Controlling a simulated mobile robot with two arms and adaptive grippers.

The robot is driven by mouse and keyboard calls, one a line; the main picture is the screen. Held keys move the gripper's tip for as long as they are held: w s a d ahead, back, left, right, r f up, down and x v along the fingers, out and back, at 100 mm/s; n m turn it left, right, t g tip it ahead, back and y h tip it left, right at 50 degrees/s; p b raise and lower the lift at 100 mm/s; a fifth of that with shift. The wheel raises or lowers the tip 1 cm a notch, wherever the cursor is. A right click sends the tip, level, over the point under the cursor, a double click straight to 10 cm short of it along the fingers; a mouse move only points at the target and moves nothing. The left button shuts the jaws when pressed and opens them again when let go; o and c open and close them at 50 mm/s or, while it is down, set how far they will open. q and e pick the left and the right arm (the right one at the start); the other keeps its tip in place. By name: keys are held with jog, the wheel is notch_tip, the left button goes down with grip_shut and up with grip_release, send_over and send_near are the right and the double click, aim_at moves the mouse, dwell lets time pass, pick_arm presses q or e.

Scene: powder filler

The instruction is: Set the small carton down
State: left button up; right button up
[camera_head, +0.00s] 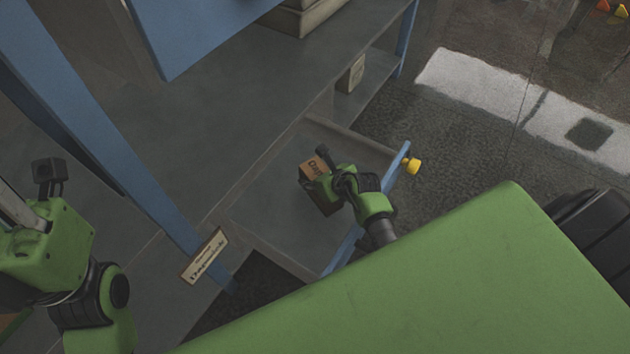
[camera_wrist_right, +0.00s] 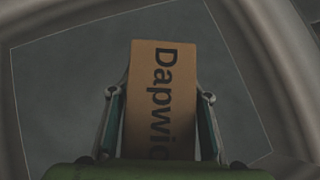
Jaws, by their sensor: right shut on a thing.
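The small carton (camera_head: 313,168) is brown with dark print. It is in or just over the open drawer (camera_head: 270,215), whose grey floor shows around it. I cannot tell whether the carton touches the drawer floor. My left gripper (camera_head: 48,172) is at the left edge, away from the carton; its fingers are not clear.
The drawer has a blue front (camera_head: 345,250) with a yellow knob (camera_head: 413,165). A blue post (camera_head: 150,190) and a label plate (camera_head: 204,256) stand at its left. A small pale box (camera_head: 351,74) is on the shelf beyond. The drawer floor around the carton looks clear.

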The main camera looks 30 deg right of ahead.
jog(key=shift+f, duration=0.15)
jog(key=o, duration=1.5)
jog(key=shift+f, duration=0.1)
